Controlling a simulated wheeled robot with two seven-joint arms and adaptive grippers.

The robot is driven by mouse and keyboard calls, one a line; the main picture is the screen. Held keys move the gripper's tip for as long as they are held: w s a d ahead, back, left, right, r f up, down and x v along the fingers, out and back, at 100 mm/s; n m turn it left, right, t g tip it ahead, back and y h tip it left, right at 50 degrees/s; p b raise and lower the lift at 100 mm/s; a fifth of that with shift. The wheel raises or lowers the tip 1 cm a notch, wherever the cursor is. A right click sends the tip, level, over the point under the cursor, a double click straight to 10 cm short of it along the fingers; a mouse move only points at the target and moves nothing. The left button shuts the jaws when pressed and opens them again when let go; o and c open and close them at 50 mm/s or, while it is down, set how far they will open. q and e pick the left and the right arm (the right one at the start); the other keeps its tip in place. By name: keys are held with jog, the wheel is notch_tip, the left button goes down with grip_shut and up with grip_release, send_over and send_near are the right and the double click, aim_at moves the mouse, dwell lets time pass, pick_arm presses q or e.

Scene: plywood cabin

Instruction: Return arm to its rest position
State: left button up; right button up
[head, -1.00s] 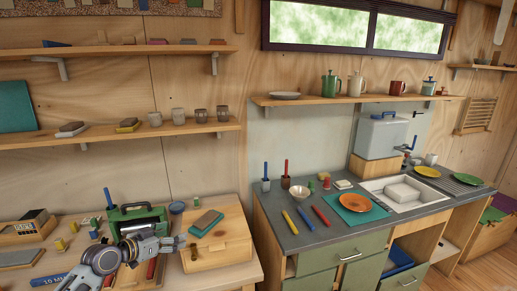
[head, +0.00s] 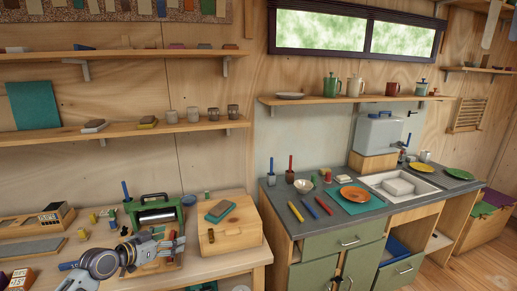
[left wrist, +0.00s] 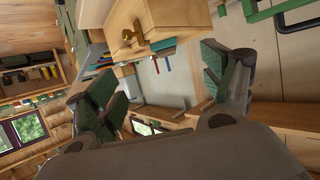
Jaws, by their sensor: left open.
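My left arm comes in from the bottom left of the head view. Its gripper (head: 172,245) is open and empty, in front of the green-framed device (head: 155,207) and left of the wooden box (head: 232,236) on the workbench. In the left wrist view the two green-padded fingers of the left gripper (left wrist: 160,88) stand wide apart with nothing between them. The wooden box with its brass catch (left wrist: 145,32) shows beyond them, tilted in that view. My right gripper is not in view.
The workbench (head: 100,240) holds several small items and a teal-topped block (head: 220,211) on the box. A grey counter (head: 290,222) with a bowl (head: 303,186), plates and sink stands to the right. Shelves (head: 130,131) run along the wall. Floor (head: 460,265) shows at bottom right.

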pick_arm(q)
jog(key=s+d+f+g+y, duration=0.2)
jog(key=s+d+f+g, duration=0.2)
jog(key=s+d+f, duration=0.6)
jog(key=s+a+f+n+g+y, duration=0.1)
jog(key=s+f+n+g+y, duration=0.15)
jog(key=s, duration=0.85)
jog(key=s+a+f+n+g+y, duration=0.1)
jog(key=s+f+g+y, duration=0.15)
jog(key=s, duration=0.75)
jog(key=s+f, duration=0.3)
jog(key=f, duration=3.1)
jog(key=s+a+f+g, duration=0.1)
jog(key=s+a+f, duration=0.1)
jog(key=s+f, duration=0.7)
jog(key=s+a+f, duration=0.2)
jog(key=s+f, duration=0.8)
jog(key=s, duration=0.3)
jog(key=shift+g+h, duration=0.3)
jog(key=shift+g, duration=0.1)
jog(key=shift+a, duration=0.1)
